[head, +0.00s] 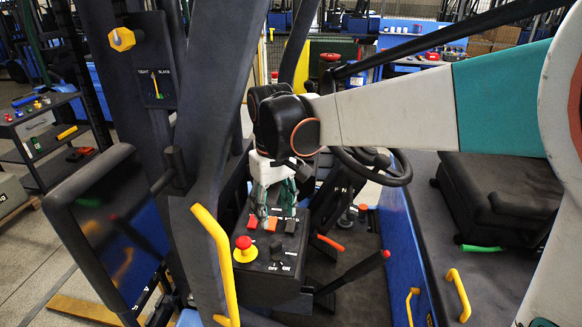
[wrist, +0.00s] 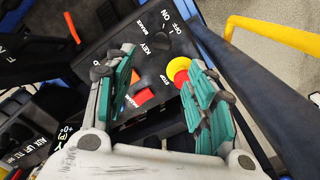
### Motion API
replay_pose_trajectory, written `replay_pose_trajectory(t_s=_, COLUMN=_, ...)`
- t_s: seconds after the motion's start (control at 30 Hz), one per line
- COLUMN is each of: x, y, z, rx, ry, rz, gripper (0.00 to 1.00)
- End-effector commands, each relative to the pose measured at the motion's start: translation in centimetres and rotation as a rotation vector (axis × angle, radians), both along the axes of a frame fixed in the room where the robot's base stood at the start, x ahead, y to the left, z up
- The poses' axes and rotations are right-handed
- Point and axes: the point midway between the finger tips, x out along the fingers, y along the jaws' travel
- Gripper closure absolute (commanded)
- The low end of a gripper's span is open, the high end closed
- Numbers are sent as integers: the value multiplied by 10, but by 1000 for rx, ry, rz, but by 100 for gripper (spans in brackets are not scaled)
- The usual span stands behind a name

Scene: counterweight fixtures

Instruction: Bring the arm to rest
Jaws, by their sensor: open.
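My arm reaches in from the right in the head view and bends down at its wrist. My gripper (head: 268,205) hangs over the dark control panel (head: 262,272), close to its rocker switches. In the wrist view its green-padded fingers (wrist: 160,82) are spread apart with nothing between them but the panel below. Whether a fingertip touches the panel, I cannot tell. The red stop button (head: 244,243) on its yellow base sits just left of and nearer than the fingers. It also shows beside the right finger in the wrist view (wrist: 181,76). An orange rocker (wrist: 141,97) shows between the fingers.
The steering wheel (head: 398,178) and a red-knobbed lever (head: 386,254) stand right of my gripper. The black seat (head: 500,185) lies below my forearm.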

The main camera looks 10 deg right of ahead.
Motion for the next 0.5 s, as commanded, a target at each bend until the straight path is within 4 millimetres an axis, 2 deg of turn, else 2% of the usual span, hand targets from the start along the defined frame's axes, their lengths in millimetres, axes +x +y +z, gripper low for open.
replay_pose_trajectory(t_s=0.27, x=-43, y=-31, z=-26, rx=27, ry=-129, rz=-82, gripper=50)
replay_pose_trajectory(t_s=0.5, x=-90, y=-62, z=-60, rx=57, ry=-285, rz=-179, gripper=50)
